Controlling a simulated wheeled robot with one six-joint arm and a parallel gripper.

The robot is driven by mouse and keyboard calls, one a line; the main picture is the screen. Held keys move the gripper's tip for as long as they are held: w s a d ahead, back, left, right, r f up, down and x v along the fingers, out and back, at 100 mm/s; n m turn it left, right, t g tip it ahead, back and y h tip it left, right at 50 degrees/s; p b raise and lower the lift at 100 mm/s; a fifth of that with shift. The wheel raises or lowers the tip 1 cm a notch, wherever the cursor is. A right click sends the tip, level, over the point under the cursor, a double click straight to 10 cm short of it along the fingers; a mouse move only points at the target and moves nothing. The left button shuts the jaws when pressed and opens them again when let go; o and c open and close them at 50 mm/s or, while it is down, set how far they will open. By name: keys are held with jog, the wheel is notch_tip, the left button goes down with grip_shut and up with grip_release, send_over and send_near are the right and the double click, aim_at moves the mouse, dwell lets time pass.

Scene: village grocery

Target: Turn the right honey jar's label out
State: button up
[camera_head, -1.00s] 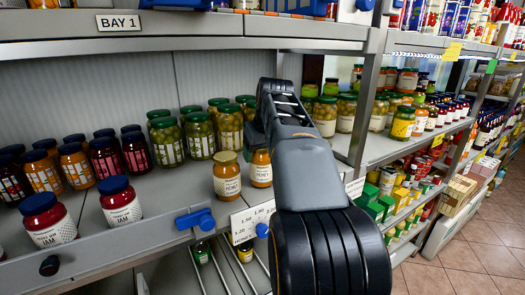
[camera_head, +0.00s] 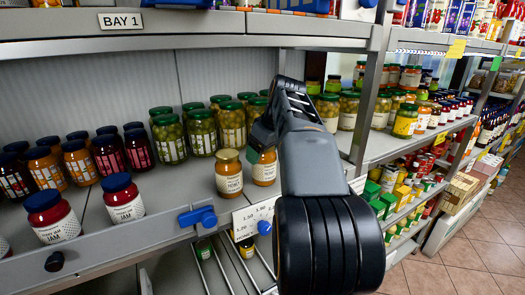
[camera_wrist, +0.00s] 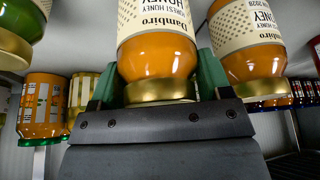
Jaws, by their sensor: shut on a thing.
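The right honey jar (camera_head: 264,172), orange with a gold lid and a cream label, stands near the shelf's front; its label is partly visible in the head view. My gripper (camera_head: 262,150) reaches down to it, with green finger pads. In the wrist view, which is upside down, the pads of my gripper (camera_wrist: 157,90) are shut on both sides of this jar (camera_wrist: 157,55) near its gold lid. Its label with "HONEY" lettering faces the wrist camera. The left honey jar (camera_head: 229,176) stands close beside it, label facing front; it also shows in the wrist view (camera_wrist: 247,60).
Green-lidded pickle jars (camera_head: 201,133) stand behind. A dark-lidded jam jar (camera_head: 123,199) stands further left. The shelf's front rail (camera_head: 150,228) carries price tags and a blue clip (camera_head: 198,217). A shelf upright (camera_head: 366,90) is to the right. Bare shelf lies left of the honey jars.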

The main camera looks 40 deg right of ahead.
jog(key=o, duration=1.4)
jog(key=shift+o, duration=0.2)
